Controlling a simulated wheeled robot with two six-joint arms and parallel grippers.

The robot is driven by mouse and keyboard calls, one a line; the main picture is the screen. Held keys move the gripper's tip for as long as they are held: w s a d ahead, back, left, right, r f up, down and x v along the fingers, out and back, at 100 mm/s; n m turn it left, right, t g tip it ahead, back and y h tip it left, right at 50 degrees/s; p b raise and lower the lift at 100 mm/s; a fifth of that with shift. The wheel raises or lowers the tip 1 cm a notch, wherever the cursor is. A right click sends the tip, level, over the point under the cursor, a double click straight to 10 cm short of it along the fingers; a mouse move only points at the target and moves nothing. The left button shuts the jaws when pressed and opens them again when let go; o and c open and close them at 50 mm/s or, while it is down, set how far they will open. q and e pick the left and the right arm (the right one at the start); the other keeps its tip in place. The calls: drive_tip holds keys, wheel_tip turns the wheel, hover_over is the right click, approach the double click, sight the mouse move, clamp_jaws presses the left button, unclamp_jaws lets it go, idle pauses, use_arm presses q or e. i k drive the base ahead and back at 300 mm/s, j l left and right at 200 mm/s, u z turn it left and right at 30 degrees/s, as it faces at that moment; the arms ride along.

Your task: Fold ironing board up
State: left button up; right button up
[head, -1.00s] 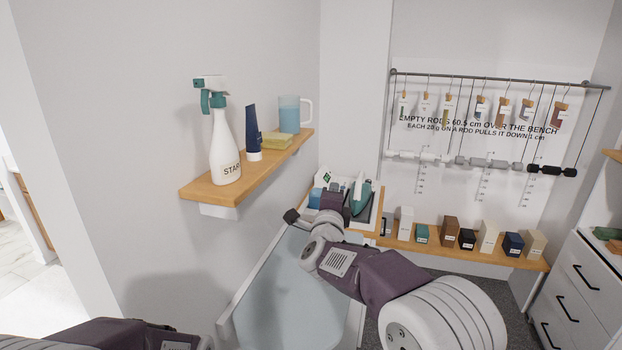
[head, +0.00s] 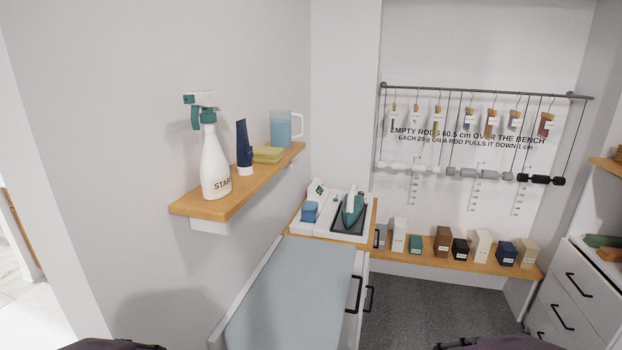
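The ironing board (head: 290,295) is a pale blue-grey padded surface in the lower middle of the head view. It slopes from the bottom edge up toward the wooden-topped unit in the corner, close along the left wall. A white edge or panel (head: 245,290) runs along its left side. Its near end is cut off by the frame. Neither gripper shows. Only dark parts of my arms appear at the bottom edge, one at the left and one right of centre, both apart from the visible board.
A green iron (head: 353,208) stands on a dark pad on the corner unit. A wall shelf (head: 215,210) over the board's left holds a spray bottle (head: 215,165), blue tube, sponges and jug. A low bench (head: 450,258) carries several small boxes. Grey floor is clear at right.

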sight(298, 301)
drive_tip(key=i+l+u, duration=0.45)
drive_tip(key=l, duration=0.2)
drive_tip(key=i+l+u, duration=0.15)
drive_tip(key=l+u, duration=0.35)
drive_tip(key=l, duration=0.15)
drive_tip(key=i+l+u, duration=0.1)
drive_tip(key=l+u, duration=0.35)
drive_tip(key=l, duration=0.35)
drive_tip(key=l+u, duration=0.45)
drive_tip(key=l, duration=0.35)
